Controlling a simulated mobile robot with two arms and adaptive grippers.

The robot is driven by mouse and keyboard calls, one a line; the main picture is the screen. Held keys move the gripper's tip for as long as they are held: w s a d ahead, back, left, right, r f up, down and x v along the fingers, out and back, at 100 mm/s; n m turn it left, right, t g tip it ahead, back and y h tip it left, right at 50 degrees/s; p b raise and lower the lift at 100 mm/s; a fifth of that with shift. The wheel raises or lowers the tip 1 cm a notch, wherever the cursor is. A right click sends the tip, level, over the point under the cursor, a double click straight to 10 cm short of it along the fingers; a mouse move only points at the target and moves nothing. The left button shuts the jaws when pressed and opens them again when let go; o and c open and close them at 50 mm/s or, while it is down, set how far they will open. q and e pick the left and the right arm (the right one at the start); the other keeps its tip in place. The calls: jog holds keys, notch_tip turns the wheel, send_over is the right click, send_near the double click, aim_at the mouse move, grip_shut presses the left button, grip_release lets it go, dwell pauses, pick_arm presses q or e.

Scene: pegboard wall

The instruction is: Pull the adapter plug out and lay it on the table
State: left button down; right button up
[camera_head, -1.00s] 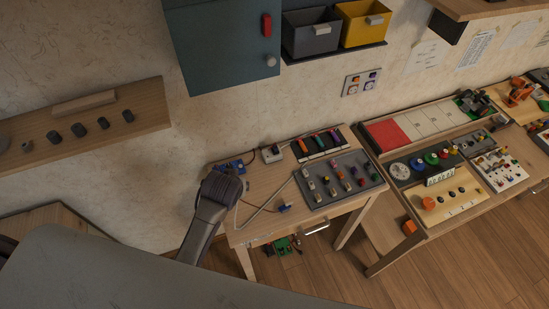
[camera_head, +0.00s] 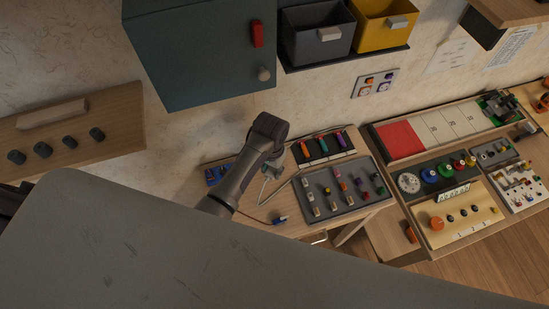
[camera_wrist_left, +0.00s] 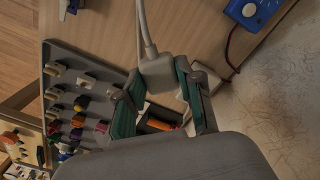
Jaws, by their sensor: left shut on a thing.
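The light grey adapter plug (camera_wrist_left: 158,74) is between the green-padded fingers of my left gripper (camera_wrist_left: 160,88) in the left wrist view. Its pale cable runs up from it. The gripper is shut on the plug. A pale box (camera_wrist_left: 224,74) with a dark red cord shows just beside the right finger, partly hidden; whether the plug is still seated in it cannot be told. In the head view my left gripper (camera_head: 274,166) is over the back of the small wooden table (camera_head: 296,227), and my arm hides most of the plug. My right gripper is out of view.
A grey tray (camera_head: 325,210) of several connectors and a dark rack (camera_head: 341,155) of coloured pieces stand close right of the gripper. A blue device (camera_head: 215,175) is to its left. A blue-ended cable (camera_head: 280,220) lies near the front. A teal cabinet (camera_head: 200,60) hangs above.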

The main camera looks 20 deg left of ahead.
aim_at(271, 185)
pick_arm(q)
jog(key=shift+s+f, duration=0.6)
jog(key=shift+f, duration=0.6)
jog(key=f, duration=0.2)
jog(key=f+b, duration=0.1)
jog(key=shift+w+f, duration=0.25)
jog(key=shift+f, duration=0.3)
jog(key=shift+f+b, duration=0.15)
jog(key=shift+b, duration=0.15)
jog(key=shift+f, duration=0.1)
jog(key=c, duration=0.7)
grip_release()
jog(key=shift+o, duration=0.2)
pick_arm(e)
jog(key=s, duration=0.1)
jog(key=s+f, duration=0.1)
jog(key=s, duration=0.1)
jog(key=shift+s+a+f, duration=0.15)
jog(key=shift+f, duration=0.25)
